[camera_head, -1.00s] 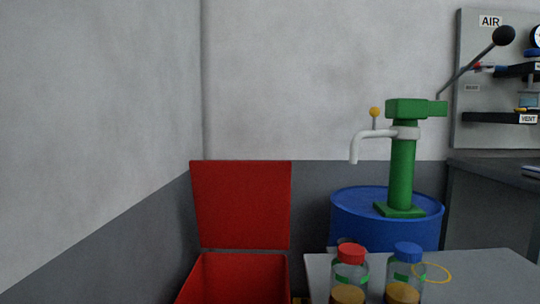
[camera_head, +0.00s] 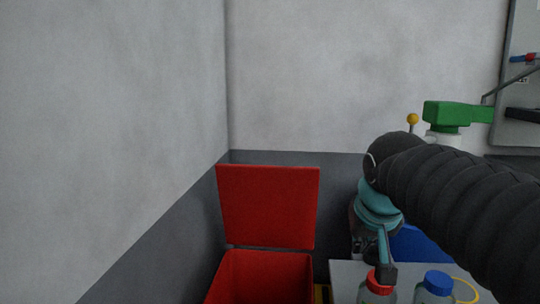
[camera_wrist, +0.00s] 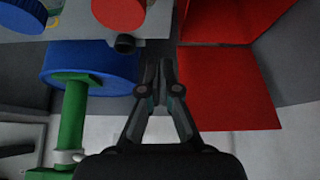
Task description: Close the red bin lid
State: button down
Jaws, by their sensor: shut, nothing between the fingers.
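The red bin (camera_head: 265,277) stands on the floor by the wall corner, and its mouth is open. Its red lid (camera_head: 268,207) stands upright at the bin's back edge. In the wrist view, which is upside down, the lid (camera_wrist: 228,88) and the bin (camera_wrist: 235,20) lie right of my gripper. My gripper (camera_head: 385,272) is to the right of the bin in the head view, pointing down near the red-capped bottle. In the wrist view its fingers (camera_wrist: 158,70) are together with nothing between them, apart from the lid.
A grey table (camera_head: 345,272) right of the bin carries a bottle with a red cap (camera_head: 379,284) and one with a blue cap (camera_head: 438,283). A blue drum (camera_wrist: 90,62) with a green pump (camera_wrist: 72,118) stands behind. Walls close in behind and left of the bin.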

jog(key=w+a+r+t+p, duration=0.1)
jog(key=w+a+r, duration=0.5)
jog(key=w, duration=0.4)
jog(key=w+a+r+p, duration=0.2)
jog(key=w+a+r, duration=0.2)
jog(key=w+a, duration=0.4)
jog(key=w+a+r+t+p, duration=0.1)
jog(key=w+a+r, duration=0.4)
jog(key=w, duration=0.6)
jog(key=shift+m, duration=0.4)
jog(key=shift+w+a+f+b, duration=0.2)
jog(key=shift+w+f, duration=0.3)
jog(key=shift+f, duration=1.1)
jog(key=shift+w+a+f+b, duration=0.15)
jog(key=shift+w+f, duration=0.3)
jog(key=shift+f, duration=1.15)
jog(key=shift+w+a+f+b, duration=0.1)
jog(key=shift+w+a+f, duration=0.3)
jog(key=shift+f, duration=1.2)
jog(key=shift+w+d, duration=0.1)
jog(key=shift+d, duration=0.05)
